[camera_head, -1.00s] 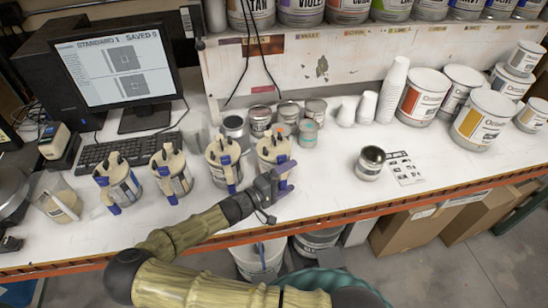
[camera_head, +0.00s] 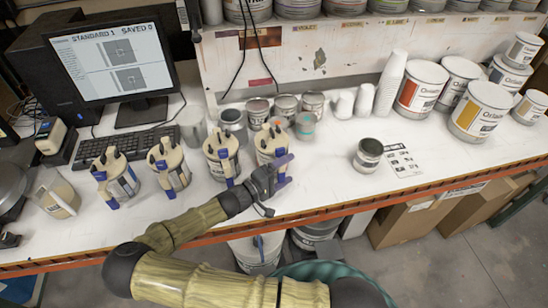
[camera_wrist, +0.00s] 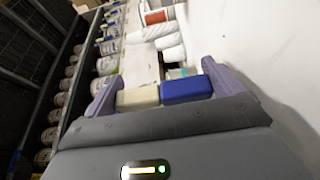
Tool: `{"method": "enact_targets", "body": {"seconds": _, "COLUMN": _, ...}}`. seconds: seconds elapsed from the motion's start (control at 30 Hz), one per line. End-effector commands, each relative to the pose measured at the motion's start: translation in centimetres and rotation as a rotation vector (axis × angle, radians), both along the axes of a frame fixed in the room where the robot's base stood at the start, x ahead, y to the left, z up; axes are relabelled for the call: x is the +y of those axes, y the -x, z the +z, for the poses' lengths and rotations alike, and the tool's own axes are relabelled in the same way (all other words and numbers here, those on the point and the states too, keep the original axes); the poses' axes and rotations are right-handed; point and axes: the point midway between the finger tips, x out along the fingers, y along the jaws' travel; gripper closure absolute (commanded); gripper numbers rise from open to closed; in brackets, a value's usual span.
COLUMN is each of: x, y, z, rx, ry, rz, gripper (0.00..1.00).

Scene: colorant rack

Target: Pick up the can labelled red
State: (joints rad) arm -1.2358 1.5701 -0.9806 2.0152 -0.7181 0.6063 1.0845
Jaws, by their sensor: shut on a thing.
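My gripper (camera_head: 280,172) is at the front of the rightmost beige canister (camera_head: 270,146) with blue parts, on the white counter. In the wrist view my gripper (camera_wrist: 160,92) has its purple fingers on either side of a block, one end beige (camera_wrist: 138,97) and the other blue (camera_wrist: 187,89). The block appears to be part of that canister. A white can with a red label (camera_head: 424,85) stands at the back right of the counter, apart from my gripper. Its printed name is too small to read, and so are the labels on the shelf cans (camera_head: 345,8).
Several beige canisters (camera_head: 168,168) stand in a row to the left. Small cans (camera_head: 287,106) and stacked white cups (camera_head: 390,85) stand behind. An open can (camera_head: 368,155) sits beside a printed sheet (camera_head: 402,160). The counter's front right is mostly clear.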

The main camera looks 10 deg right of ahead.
Motion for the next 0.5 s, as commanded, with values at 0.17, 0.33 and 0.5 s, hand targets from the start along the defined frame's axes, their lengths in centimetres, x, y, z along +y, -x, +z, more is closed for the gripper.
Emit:
{"method": "enact_targets", "body": {"seconds": 0.17, "x": 0.0, "y": 0.0, "z": 0.4, "rx": -0.004, "ry": 0.000, "rz": -0.001, "gripper": 0.66}}
{"method": "enact_targets", "body": {"seconds": 0.33, "x": 0.0, "y": 0.0, "z": 2.1, "rx": -0.006, "ry": -0.001, "rz": -0.001, "gripper": 0.66}}
{"method": "enact_targets", "body": {"seconds": 0.5, "x": 0.1, "y": 0.0, "z": 5.0, "rx": -0.007, "ry": -0.002, "rz": 0.000, "gripper": 0.66}}
